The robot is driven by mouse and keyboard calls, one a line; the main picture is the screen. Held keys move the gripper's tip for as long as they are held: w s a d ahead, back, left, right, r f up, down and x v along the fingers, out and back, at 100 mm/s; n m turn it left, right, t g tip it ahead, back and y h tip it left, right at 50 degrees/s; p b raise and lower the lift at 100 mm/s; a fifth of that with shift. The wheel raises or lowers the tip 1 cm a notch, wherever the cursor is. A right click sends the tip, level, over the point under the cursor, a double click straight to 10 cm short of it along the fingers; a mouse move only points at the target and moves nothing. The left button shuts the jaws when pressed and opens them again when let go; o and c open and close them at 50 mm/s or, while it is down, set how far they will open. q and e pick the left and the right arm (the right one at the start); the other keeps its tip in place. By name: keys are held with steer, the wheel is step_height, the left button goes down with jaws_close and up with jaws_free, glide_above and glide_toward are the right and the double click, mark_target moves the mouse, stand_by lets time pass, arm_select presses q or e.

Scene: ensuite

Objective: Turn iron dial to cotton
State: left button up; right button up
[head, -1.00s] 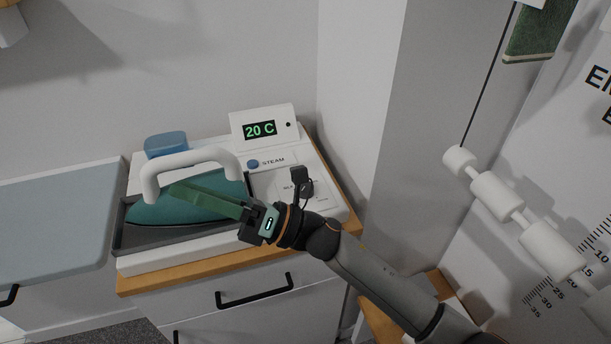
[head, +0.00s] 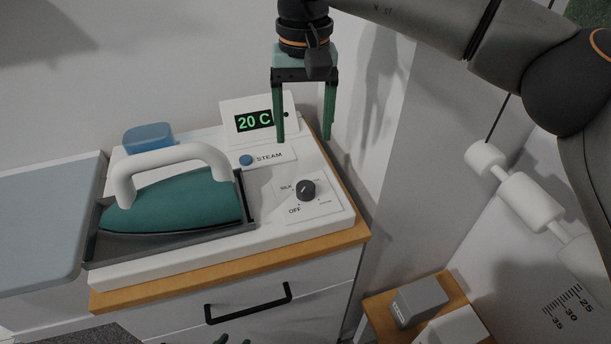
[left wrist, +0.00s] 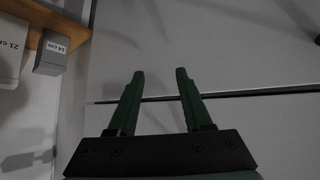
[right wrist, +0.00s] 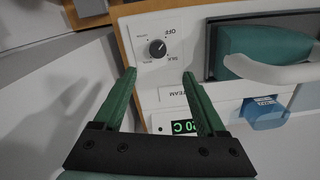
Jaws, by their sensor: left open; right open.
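The dial (head: 306,190) is a black knob with a pale pointer mark on the white ironing station. Labels OFF and SILK are legible beside it; the other labels are too small to read, and I cannot tell its setting. The dial also shows in the right wrist view (right wrist: 157,48), beyond the fingertips. My right gripper (head: 304,138) is open and empty, fingers down, above and behind the dial beside the display. My left gripper (left wrist: 154,72) is open and empty, facing the pale drawer fronts; only its fingertips show at the bottom of the head view.
The teal iron (head: 175,200) with a white handle rests in a grey tray (head: 190,237) left of the dial. A grey wall stands to the right, with white rollers (head: 530,198).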

mark_target(305, 185)
step_height(305, 185, down, 12)
steer(key=shift+d+f, duration=0.1)
stand_by(0.4)
jaws_close()
stand_by(0.6)
